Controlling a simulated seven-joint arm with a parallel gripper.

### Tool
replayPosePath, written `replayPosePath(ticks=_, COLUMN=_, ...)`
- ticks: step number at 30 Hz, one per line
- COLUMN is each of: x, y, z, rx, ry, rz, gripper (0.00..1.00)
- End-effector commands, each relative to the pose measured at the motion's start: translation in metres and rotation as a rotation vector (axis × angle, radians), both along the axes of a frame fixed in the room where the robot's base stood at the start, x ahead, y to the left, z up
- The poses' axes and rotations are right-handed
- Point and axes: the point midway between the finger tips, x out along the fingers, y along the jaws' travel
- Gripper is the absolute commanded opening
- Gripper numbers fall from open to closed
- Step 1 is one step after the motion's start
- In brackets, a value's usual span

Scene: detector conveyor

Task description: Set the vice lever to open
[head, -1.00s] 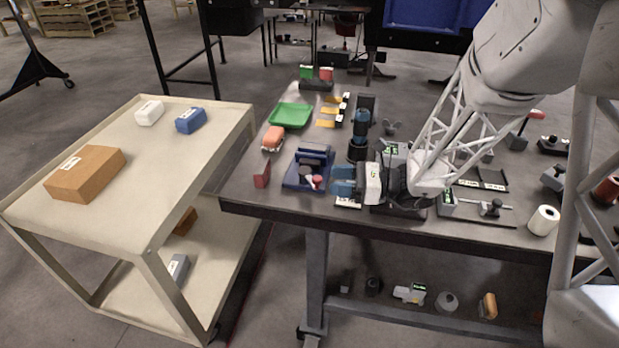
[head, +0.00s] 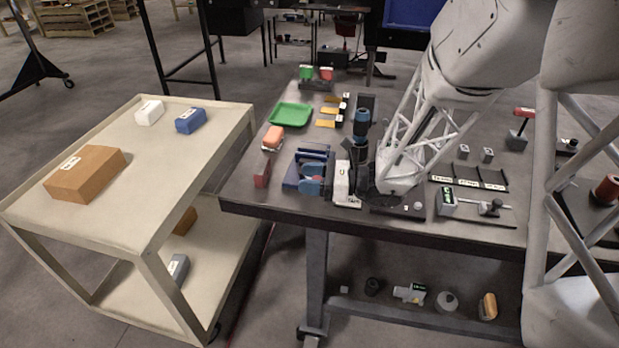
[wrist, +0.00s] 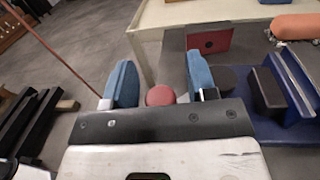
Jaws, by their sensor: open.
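The blue vice (head: 292,177) sits near the left front of the dark workbench, partly hidden by my gripper. In the wrist view, the blue vice (wrist: 303,118) with its dark jaw block is at the right. The lever's round red knob (wrist: 160,95) shows between the two blue fingers of my gripper (wrist: 162,80). There are gaps on both sides of the knob, so the fingers are open around it. In the head view, my gripper (head: 310,178) is low over the vice's front side. The lever's shaft is hidden, and I cannot tell its exact setting.
A red block (head: 262,174) stands left of the vice, and an orange-topped item (head: 272,138) lies behind it. A green tray (head: 290,115) is farther back. A dark blue-capped device (head: 361,125) stands close right of my gripper. A beige cart (head: 140,200) is at the left.

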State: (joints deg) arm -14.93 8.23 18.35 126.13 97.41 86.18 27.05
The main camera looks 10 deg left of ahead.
Motion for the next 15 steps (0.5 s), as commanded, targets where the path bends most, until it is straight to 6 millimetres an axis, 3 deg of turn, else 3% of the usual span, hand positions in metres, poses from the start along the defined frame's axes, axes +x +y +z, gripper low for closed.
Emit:
replayPosePath(ticks=8, x=0.0, y=0.0002, z=-0.0001, rx=0.0, ry=0.0, rz=0.0, gripper=0.52)
replayPosePath(ticks=15, x=0.0, y=0.0001, z=0.0, rx=0.0, ry=0.0, rz=0.0, gripper=0.15)
